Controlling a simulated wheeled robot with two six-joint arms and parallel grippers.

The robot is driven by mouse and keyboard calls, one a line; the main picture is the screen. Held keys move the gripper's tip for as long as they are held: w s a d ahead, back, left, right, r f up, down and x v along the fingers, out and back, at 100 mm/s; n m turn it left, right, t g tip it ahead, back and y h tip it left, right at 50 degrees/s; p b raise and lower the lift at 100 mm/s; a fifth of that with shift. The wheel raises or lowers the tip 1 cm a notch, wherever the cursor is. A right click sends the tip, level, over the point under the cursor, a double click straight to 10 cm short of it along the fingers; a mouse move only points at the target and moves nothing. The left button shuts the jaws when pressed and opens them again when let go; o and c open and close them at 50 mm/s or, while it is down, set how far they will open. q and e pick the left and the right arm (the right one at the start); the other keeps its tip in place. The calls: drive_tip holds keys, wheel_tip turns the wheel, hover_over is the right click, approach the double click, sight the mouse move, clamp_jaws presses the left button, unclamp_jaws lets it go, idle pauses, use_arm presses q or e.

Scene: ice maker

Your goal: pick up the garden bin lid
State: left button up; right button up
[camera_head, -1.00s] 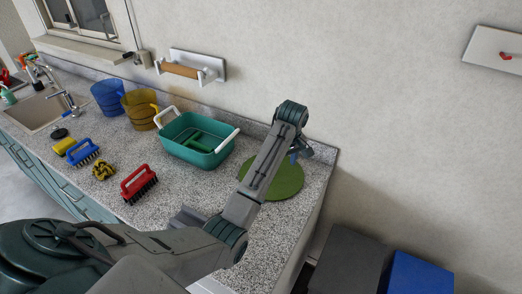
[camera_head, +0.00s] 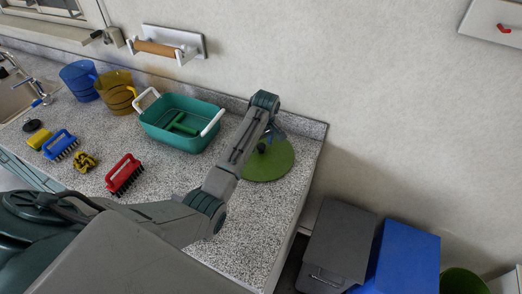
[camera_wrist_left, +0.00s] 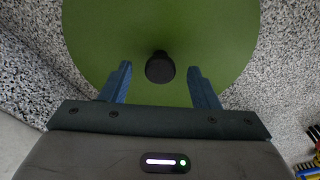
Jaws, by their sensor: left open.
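The garden bin lid (camera_head: 275,166) is a flat green disc with a dark knob (camera_head: 261,147). It lies on the speckled counter near its right end. In the left wrist view the lid (camera_wrist_left: 100,30) fills the upper middle. Its black knob (camera_wrist_left: 160,68) stands between the tips of my left gripper (camera_wrist_left: 160,78), with gaps on both sides. My left gripper is open, its blue fingers over the lid. In the head view the gripper (camera_head: 273,134) is partly hidden behind my arm at the lid's far edge. My right gripper is not in view.
A teal tub (camera_head: 185,123) stands left of the lid. A red brush (camera_head: 124,174), a blue brush (camera_head: 60,144) and two jugs are further left. Grey (camera_head: 338,240) and blue (camera_head: 405,258) bins and a green bin (camera_head: 462,282) stand below the counter's right end.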

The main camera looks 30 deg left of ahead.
use_arm(q)
drive_tip(key=shift+f, duration=0.75)
drive_tip(key=shift+w+a+f, duration=0.1)
drive_tip(key=shift+a+f, duration=0.05)
drive_tip(key=shift+f, duration=0.2)
drive_tip(key=shift+r, duration=0.1)
drive_tip(key=c, duration=1.2)
